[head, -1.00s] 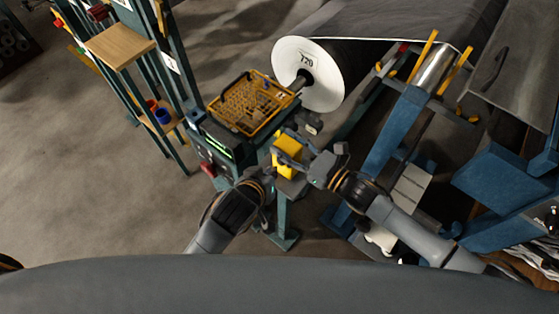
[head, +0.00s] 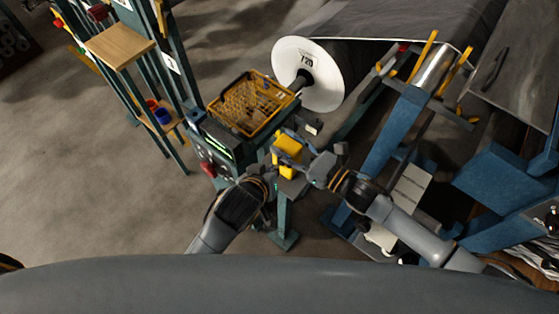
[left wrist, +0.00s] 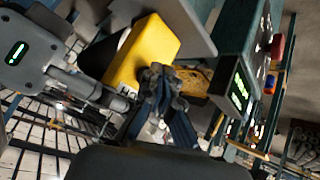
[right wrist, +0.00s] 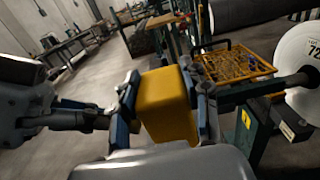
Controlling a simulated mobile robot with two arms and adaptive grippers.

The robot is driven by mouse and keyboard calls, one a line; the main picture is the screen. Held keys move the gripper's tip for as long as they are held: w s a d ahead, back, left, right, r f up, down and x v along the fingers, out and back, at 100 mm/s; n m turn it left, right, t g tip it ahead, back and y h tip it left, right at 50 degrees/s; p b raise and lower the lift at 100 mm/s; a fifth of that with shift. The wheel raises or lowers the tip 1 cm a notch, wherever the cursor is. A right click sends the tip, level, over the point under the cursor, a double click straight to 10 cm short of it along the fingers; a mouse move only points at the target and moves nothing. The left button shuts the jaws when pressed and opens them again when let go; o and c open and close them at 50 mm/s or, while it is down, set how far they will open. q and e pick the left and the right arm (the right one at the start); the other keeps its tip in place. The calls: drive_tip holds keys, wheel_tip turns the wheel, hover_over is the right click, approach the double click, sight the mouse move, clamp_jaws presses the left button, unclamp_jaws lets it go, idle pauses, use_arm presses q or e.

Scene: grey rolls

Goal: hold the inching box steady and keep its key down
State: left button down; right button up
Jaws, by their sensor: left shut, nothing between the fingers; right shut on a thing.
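The inching box is a yellow block (head: 290,147) in the middle of the head view. It also shows in the left wrist view (left wrist: 146,52) and the right wrist view (right wrist: 166,103). My right gripper (right wrist: 165,108) is shut on it, with a finger on each side. My left gripper (left wrist: 163,92) is shut and empty, just below the box in the left wrist view; I cannot tell whether its fingertips touch the box. In the head view the left gripper is largely hidden by its own wrist. I cannot see the key clearly.
A yellow wire basket (head: 251,104) sits on the stand behind the box, near a lit green display (head: 217,146). A large roll marked 720 (head: 307,73) stands behind. A blue frame (head: 390,140) is at the right, a shelf rack (head: 121,45) at the left.

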use_arm(q)
drive_tip(key=shift+w+d, duration=0.35)
drive_tip(key=shift+w, duration=0.1)
idle(2.4)
drive_tip(key=shift+s+a, duration=0.1)
idle(3.3)
drive_tip(key=shift+s+a, duration=0.5)
drive_tip(key=shift+s, duration=0.2)
drive_tip(key=shift+s+a, duration=0.75)
drive_tip(key=shift+s, duration=0.3)
drive_tip(key=shift+s+a, duration=0.75)
drive_tip(key=shift+s, duration=0.25)
